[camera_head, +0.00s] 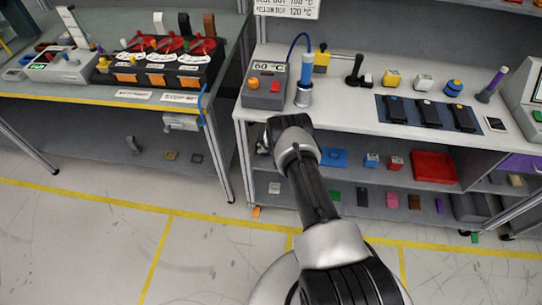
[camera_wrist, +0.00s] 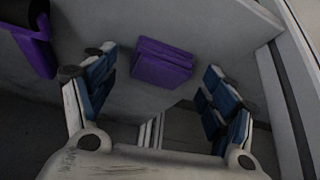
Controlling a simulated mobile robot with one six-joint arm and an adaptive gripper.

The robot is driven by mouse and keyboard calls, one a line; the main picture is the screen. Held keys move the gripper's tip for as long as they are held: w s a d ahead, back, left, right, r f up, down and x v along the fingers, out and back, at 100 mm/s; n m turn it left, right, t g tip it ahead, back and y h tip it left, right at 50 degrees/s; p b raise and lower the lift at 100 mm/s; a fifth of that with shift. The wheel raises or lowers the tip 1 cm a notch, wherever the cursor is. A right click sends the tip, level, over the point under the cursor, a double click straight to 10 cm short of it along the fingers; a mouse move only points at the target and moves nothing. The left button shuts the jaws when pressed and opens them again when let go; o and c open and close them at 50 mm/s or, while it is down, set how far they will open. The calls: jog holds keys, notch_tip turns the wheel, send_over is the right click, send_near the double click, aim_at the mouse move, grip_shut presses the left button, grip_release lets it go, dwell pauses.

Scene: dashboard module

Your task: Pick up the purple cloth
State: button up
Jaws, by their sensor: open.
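A folded purple cloth (camera_wrist: 162,63) lies on a grey surface in the wrist view, a little above the picture's middle. My gripper (camera_wrist: 157,78) is open, with one blue-padded finger to the left of the cloth and one to the right. Nothing is held between the fingers. I cannot tell whether the fingers are level with the cloth or short of it. In the head view my arm reaches the front of the right-hand bench, and the gripper is mostly hidden. I cannot make out the cloth there with certainty.
Another purple item (camera_wrist: 35,45) is at the wrist view's upper left. The bench (camera_head: 350,120) carries a heater box (camera_head: 265,85), a blue-topped cylinder (camera_head: 304,92) and dark pads. Its lower shelves hold a red tray (camera_head: 434,167) and small coloured items. The floor in front is clear.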

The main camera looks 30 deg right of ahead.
jog(key=shift+c, duration=0.4)
jog(key=c, duration=1)
